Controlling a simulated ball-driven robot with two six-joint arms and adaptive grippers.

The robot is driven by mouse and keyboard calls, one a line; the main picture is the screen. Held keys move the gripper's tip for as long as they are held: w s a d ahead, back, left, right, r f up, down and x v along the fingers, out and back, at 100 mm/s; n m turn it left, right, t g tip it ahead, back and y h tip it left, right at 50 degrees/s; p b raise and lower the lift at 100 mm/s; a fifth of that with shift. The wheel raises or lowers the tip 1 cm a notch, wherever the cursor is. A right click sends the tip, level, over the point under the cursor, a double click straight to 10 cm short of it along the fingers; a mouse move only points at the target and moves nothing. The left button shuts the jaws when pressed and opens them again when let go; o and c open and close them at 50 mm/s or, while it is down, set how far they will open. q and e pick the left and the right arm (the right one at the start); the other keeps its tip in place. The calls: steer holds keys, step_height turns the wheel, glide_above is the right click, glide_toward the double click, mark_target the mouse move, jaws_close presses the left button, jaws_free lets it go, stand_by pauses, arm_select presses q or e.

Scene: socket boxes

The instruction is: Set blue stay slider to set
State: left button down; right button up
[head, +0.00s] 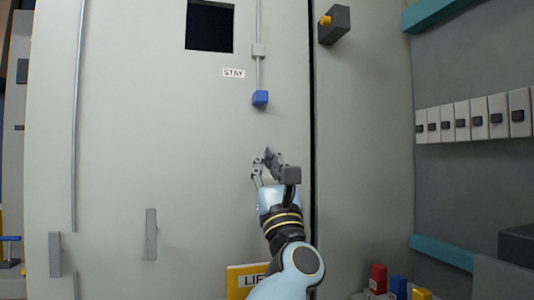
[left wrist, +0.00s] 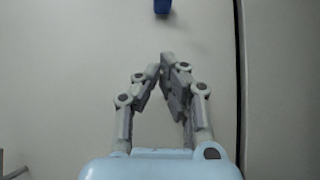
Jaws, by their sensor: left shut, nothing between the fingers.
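The blue stay slider (head: 260,98) is a small blue block at the lower end of a thin vertical grey rod on a light grey door panel. A white STAY label (head: 233,73) sits to its upper left. My left gripper (head: 267,152) is below the slider, apart from it, with its fingers pointing up toward it. The fingers are shut and empty. In the left wrist view the slider (left wrist: 162,6) shows at the top edge, beyond the fingertips (left wrist: 164,62). My right gripper is not in view.
A dark square window (head: 209,26) is at the panel's top. A dark vertical gap (head: 312,130) runs right of the slider. A grey block with a yellow knob (head: 335,25) sticks out at upper right. Grey handles (head: 151,234) stand at lower left, and a yellow sign (head: 246,280) is below.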

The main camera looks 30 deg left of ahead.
mark_target(261, 103)
arm_select(q)
steer(key=p+x, duration=0.2)
steer(key=x, duration=0.5)
steer(key=shift+a+r+p, duration=0.1)
steer(key=shift+r+p, duration=0.3)
steer(key=shift+r, duration=0.1)
step_height(261, 103, up, 2)
steer(key=shift+r+p, duration=0.15)
steer(key=shift+p, duration=0.55)
steer(key=shift+r, duration=0.4)
step_height(261, 103, up, 4)
steer(key=shift+f+p, duration=0.15)
steer(key=shift+p, duration=0.9)
steer(key=shift+f, duration=0.1)
